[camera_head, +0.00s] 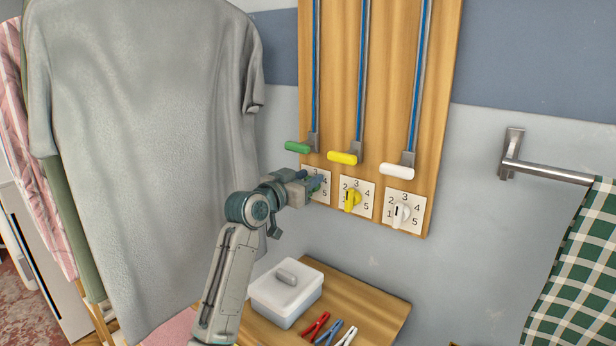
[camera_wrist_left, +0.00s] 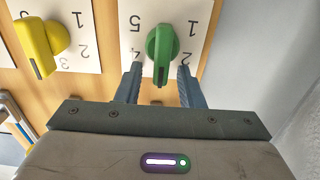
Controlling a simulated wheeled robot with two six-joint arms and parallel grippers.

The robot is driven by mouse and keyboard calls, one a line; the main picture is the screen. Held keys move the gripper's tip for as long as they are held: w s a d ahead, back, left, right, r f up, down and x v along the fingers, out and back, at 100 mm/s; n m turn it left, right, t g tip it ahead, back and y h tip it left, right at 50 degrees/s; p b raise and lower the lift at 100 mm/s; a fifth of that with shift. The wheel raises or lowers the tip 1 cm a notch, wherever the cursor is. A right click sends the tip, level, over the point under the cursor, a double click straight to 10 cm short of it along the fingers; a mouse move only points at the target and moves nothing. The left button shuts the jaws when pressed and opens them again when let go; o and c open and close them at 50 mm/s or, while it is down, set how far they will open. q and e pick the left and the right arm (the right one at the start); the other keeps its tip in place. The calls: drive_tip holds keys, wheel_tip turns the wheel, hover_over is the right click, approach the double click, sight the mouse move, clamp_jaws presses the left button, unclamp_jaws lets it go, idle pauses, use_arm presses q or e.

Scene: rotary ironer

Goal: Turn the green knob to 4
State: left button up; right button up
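The green knob (camera_wrist_left: 162,42) sits on a white number plate (camera_wrist_left: 205,12). In the wrist view, which shows the numbers upside down, its dark-marked narrow end points down between my fingers. The 1 and 2 are right of it and two other numbers left; no 3 shows. My left gripper (camera_wrist_left: 158,84) is open, its fingertips on either side of the knob's lower end with small gaps. In the head view my left gripper (camera_head: 312,184) covers much of the plate, and only a bit of green shows. My right gripper is not in view.
A yellow knob (camera_head: 352,199) and a white knob (camera_head: 400,215) sit to the right on the wooden board (camera_head: 380,60). Green (camera_head: 298,147), yellow (camera_head: 342,158) and white (camera_head: 396,172) handles are above. A grey shirt (camera_head: 140,150) hangs left; a lidded box (camera_head: 287,290) stands below.

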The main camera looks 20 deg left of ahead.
use_arm(q)
drive_tip(key=shift+w+d, duration=0.1)
drive_tip(key=shift+w, duration=0.15)
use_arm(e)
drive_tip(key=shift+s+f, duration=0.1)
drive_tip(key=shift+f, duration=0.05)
use_arm(q)
clamp_jaws()
